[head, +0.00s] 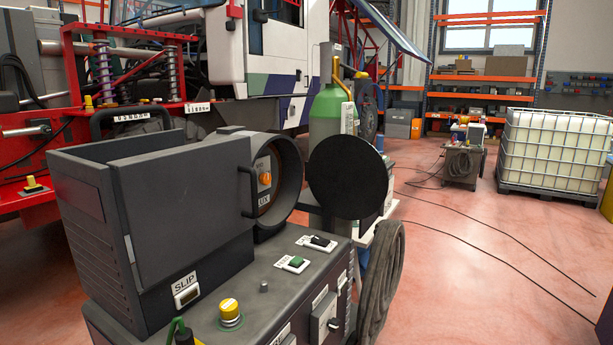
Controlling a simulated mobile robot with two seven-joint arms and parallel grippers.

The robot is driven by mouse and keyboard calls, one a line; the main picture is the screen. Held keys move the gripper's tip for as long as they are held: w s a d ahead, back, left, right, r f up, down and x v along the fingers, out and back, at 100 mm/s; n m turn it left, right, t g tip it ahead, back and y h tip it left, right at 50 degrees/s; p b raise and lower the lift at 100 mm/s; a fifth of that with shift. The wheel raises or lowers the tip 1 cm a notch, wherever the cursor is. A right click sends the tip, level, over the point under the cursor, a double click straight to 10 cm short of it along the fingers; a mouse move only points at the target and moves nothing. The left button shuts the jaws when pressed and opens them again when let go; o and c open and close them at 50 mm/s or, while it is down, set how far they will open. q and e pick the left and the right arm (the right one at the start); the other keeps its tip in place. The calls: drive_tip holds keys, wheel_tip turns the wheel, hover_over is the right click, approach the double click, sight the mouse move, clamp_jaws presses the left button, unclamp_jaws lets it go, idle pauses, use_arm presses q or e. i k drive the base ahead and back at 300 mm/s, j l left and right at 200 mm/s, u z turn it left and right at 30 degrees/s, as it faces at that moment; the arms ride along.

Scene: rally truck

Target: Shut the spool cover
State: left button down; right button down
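A dark grey machine stands close in front of me. A round housing (290,163) like a short drum faces right on its top, with an orange knob (265,179) and white labels inside. A black round disc (347,181), which looks like the spool cover, stands out to the right of the housing's mouth, so the mouth is uncovered. To the left is a dark box with a flat panel (183,207) that has a handle (247,191) at its right edge. I cannot tell whether this panel is ajar. Neither of my grippers is in view.
The machine's top carries a yellow button (230,310) and small switches (292,263). A coiled hose (381,285) hangs at its right side. A green gas cylinder (328,112) stands behind the disc. The reddish floor at right is open, with cables and a caged white tank (555,145).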

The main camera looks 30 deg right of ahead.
sight(347, 175)
drive_tip(key=i+l+u, duration=0.15)
drive_tip(key=l+u, duration=0.25)
drive_tip(key=l, duration=0.15)
drive_tip(key=i+l+u, duration=0.1)
drive_tip(key=l+u, duration=0.75)
drive_tip(key=l, duration=0.2)
drive_tip(key=l+u, duration=0.1)
drive_tip(key=l, duration=0.45)
drive_tip(key=k+l, duration=0.15)
drive_tip(key=l, duration=0.35)
drive_tip(key=k+l+u, duration=0.15)
drive_tip(key=l, duration=0.95)
drive_tip(key=k+l, duration=0.1)
drive_tip(key=l, duration=0.35)
drive_tip(key=k+l, duration=0.1)
drive_tip(key=l, duration=0.8)
drive_tip(key=k+l, duration=0.15)
drive_tip(key=l, duration=0.25)
drive_tip(key=k+l+u, duration=0.2)
drive_tip(key=k+l, duration=0.35)
drive_tip(key=i, duration=0.5)
